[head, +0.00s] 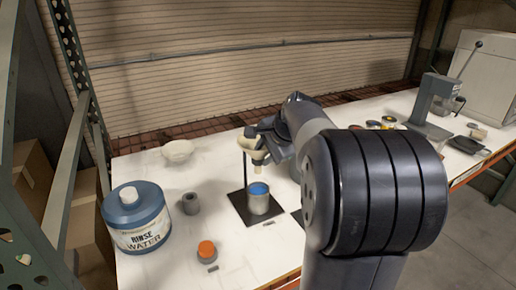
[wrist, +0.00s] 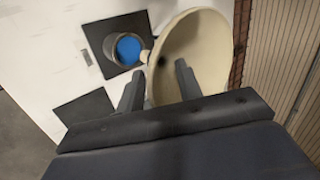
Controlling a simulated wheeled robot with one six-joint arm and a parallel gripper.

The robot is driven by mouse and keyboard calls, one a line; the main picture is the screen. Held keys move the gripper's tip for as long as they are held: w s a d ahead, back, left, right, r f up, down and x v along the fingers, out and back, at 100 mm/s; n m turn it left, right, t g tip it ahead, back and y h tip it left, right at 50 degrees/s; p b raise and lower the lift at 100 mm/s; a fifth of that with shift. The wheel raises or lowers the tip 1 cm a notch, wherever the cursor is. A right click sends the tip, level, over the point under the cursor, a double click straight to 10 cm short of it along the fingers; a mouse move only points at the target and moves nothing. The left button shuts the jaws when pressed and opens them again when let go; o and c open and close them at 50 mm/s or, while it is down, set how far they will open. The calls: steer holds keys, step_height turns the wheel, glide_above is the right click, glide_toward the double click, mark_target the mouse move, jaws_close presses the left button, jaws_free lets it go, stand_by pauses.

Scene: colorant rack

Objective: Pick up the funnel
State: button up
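The cream funnel (head: 249,143) is above the grey can with blue contents (head: 259,199) in the head view, its narrow spout downward. A dark stand post shows beside it, and how the funnel is supported is partly hidden. In the wrist view the funnel (wrist: 205,45) shows as a wide cream cone with its spout near the can (wrist: 125,48). My gripper (wrist: 157,84) is at the funnel's near side with its two fingers apart. The near edge of the funnel lies between the fingers, and one finger overlaps its inside. I cannot tell whether they touch.
The can stands on a black plate (head: 238,199). A blue rinse water jug (head: 136,215), a grey cup (head: 190,203), an orange-capped jar (head: 207,252) and a white bowl (head: 177,150) stand to the left. A press (head: 432,102) stands at the right.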

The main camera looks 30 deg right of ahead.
steer(key=shift+f, duration=0.15)
jaws_close()
stand_by(0.4)
